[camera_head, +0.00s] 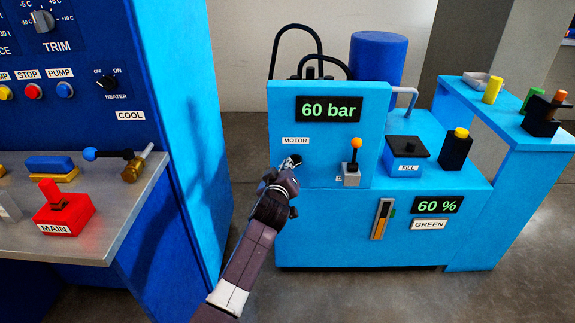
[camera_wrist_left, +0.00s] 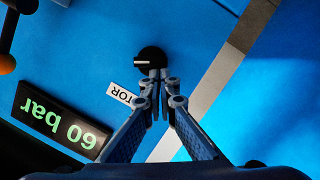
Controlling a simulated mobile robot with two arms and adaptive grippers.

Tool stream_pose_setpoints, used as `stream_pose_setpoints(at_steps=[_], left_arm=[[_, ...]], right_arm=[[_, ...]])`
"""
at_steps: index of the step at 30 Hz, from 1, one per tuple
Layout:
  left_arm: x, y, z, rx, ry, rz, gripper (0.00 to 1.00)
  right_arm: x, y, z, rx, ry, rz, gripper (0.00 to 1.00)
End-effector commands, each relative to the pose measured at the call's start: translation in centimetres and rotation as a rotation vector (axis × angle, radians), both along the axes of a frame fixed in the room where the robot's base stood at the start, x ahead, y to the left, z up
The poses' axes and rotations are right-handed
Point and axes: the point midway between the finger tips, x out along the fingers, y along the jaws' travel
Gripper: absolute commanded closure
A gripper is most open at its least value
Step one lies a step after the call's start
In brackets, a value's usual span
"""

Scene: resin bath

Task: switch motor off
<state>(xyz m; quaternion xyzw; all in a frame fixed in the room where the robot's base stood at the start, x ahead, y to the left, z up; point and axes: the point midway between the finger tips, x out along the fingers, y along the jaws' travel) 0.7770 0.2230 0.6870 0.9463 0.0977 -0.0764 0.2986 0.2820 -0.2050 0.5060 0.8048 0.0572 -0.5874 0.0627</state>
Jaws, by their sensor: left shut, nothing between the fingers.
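The blue machine's front panel (camera_head: 330,118) carries a white MOTOR label (camera_head: 296,141), which shows partly covered in the left wrist view (camera_wrist_left: 121,95). The motor knob (camera_wrist_left: 152,58) is a round black dial with a white pointer mark. My left gripper (camera_head: 289,166) is shut and empty in front of the panel, just below the MOTOR label, and hides most of the knob in the head view. In the left wrist view its fingertips (camera_wrist_left: 158,77) come together at the knob's edge; I cannot tell whether they touch it. My right gripper is out of view.
A display (camera_head: 330,109) reads 60 bar above the label. An orange-tipped lever (camera_head: 355,156) stands right of my gripper. A FILL lid (camera_head: 407,146) and a 60 % display (camera_head: 437,205) are farther right. A metal bench (camera_head: 100,225) with a red MAIN switch (camera_head: 65,208) is at left.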

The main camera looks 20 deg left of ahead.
Motion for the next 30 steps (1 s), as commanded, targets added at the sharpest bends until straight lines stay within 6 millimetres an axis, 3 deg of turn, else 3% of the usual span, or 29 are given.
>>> stream_pose_setpoints(at_steps=[30], left_arm=[[-0.15,0.30,-0.81,-0.244,-0.066,0.002,1.00]], right_arm=[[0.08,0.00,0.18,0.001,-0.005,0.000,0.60]])
